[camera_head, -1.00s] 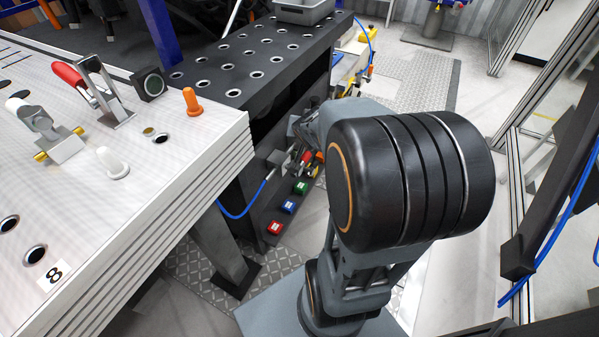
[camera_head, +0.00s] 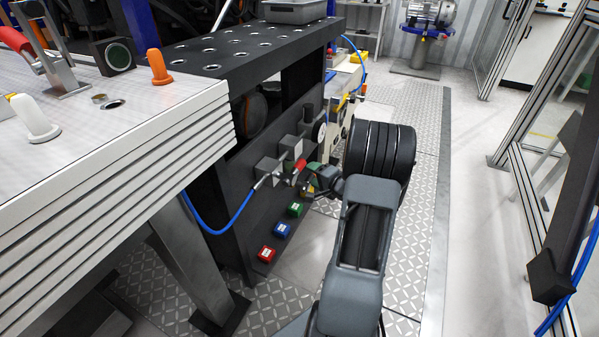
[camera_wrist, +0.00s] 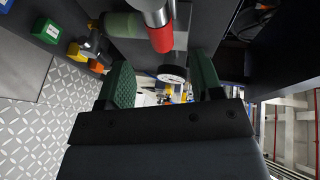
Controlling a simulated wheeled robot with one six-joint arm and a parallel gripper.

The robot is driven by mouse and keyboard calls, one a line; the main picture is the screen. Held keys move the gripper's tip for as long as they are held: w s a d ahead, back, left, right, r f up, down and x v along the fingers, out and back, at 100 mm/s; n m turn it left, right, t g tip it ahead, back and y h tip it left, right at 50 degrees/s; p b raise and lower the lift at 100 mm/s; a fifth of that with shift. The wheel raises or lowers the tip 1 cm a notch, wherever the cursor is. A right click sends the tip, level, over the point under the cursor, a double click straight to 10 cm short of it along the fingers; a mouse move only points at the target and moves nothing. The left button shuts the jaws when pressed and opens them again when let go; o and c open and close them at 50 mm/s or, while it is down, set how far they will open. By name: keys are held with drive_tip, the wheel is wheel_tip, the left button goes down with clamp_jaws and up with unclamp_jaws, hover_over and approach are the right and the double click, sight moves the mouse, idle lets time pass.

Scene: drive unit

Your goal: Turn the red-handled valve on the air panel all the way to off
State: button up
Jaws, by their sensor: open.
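The air panel (camera_head: 222,215) is the dark upright side of the black bench. The red valve handle (camera_head: 300,167) sits on it beside metal fittings, partly crowded by my gripper in the head view. In the wrist view the red handle (camera_wrist: 160,38) hangs on a silver stem at top centre. My gripper (camera_wrist: 162,82) is open, with one green-padded finger on each side of the picture. The handle appears above the gap between the fingers, and I see no contact. In the head view my gripper (camera_head: 318,180) is close to the panel, mostly hidden by the wrist.
Red (camera_head: 266,254), blue (camera_head: 282,230) and green (camera_head: 295,209) labelled blocks line the panel below the valve. A blue hose (camera_head: 212,232) loops from the fittings. A round gauge (camera_wrist: 172,73) is beyond the handle.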

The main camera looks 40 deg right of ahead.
sight(302, 168)
drive_tip(key=b+x, duration=0.2)
drive_tip(key=x, duration=0.6)
drive_tip(key=shift+w+f+b, duration=0.1)
drive_tip(key=shift+w+b, duration=0.15)
drive_tip(key=shift+b, duration=0.1)
drive_tip(key=shift+c, duration=0.2)
clamp_jaws()
